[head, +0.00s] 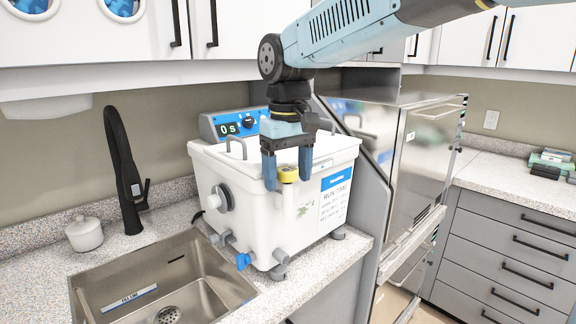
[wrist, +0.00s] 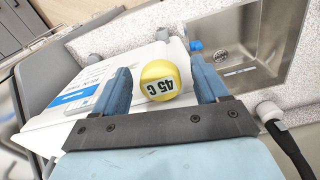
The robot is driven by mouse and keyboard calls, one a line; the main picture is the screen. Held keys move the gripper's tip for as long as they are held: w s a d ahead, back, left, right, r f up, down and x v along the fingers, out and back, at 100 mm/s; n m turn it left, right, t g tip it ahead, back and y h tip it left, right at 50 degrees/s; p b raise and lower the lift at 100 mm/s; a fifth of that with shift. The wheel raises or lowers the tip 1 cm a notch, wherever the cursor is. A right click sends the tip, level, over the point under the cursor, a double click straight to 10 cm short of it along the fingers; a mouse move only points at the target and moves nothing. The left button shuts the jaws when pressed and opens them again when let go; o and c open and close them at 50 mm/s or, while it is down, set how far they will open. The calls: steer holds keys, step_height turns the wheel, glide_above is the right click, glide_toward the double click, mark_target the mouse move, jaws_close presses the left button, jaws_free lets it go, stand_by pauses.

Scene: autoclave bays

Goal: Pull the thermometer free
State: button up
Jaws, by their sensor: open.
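The thermometer shows as a yellow round head (head: 288,174) at the front top edge of a white bath unit (head: 270,215). In the wrist view the yellow head (wrist: 160,80) reads "45 C". My gripper (head: 287,184) is open, pointing down, with its two blue fingers on either side of the yellow head. In the wrist view the head lies between the fingers of my gripper (wrist: 163,80), with a gap on each side, wider on the right. Any stem below the head is hidden.
A steel sink (head: 165,285) with a black faucet (head: 125,170) lies left of the unit. A white lidded jar (head: 84,234) stands by the faucet. A steel autoclave (head: 405,170) stands to the right. Wall cabinets (head: 105,45) hang above.

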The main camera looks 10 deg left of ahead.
steer(key=c, duration=1.1)
steer(key=shift+c, duration=0.2)
steer(key=shift+r, duration=0.2)
steer(key=shift+r, duration=4.3)
